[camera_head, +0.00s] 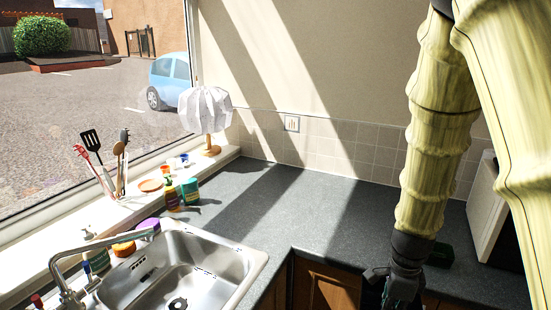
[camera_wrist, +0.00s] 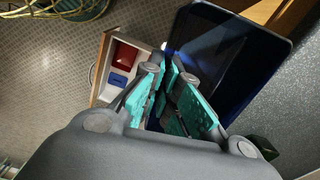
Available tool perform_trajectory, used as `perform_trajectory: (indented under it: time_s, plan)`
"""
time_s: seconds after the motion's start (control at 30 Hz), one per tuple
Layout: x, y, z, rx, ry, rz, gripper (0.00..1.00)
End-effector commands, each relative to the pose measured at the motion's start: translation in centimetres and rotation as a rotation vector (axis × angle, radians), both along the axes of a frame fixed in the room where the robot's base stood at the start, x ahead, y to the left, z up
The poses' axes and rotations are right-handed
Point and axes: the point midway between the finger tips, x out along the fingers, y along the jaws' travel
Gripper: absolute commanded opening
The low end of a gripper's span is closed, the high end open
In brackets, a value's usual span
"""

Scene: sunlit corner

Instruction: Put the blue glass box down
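The blue glass box (camera_wrist: 232,62) shows in the wrist view as a dark, see-through blue shape with a rounded rim, tilted in the picture. My gripper (camera_wrist: 178,100) has teal finger pads closed on its near wall; the fingers hide part of that wall. In the head view, my gripper (camera_head: 396,288) is at the bottom edge, in front of the counter's front edge, and the box cannot be made out there.
The grey counter (camera_head: 345,222) has clear room left of my arm. A dark green object (camera_head: 440,255) and a pale appliance (camera_head: 487,212) stand at right. The sink (camera_head: 190,270) is at left. An open drawer (camera_wrist: 104,62) holds red and blue things above the tiled floor.

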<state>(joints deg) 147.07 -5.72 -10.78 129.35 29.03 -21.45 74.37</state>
Motion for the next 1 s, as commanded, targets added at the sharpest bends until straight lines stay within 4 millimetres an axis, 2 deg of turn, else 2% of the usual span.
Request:
perform_trajectory:
  time_s: [0.27, 1.0]
  plan:
    - [0.8, 1.0, -1.9, -0.004, 0.005, 0.232, 0.0]
    - [3.3, 6.4, -10.6, 0.004, 0.017, 1.281, 0.0]
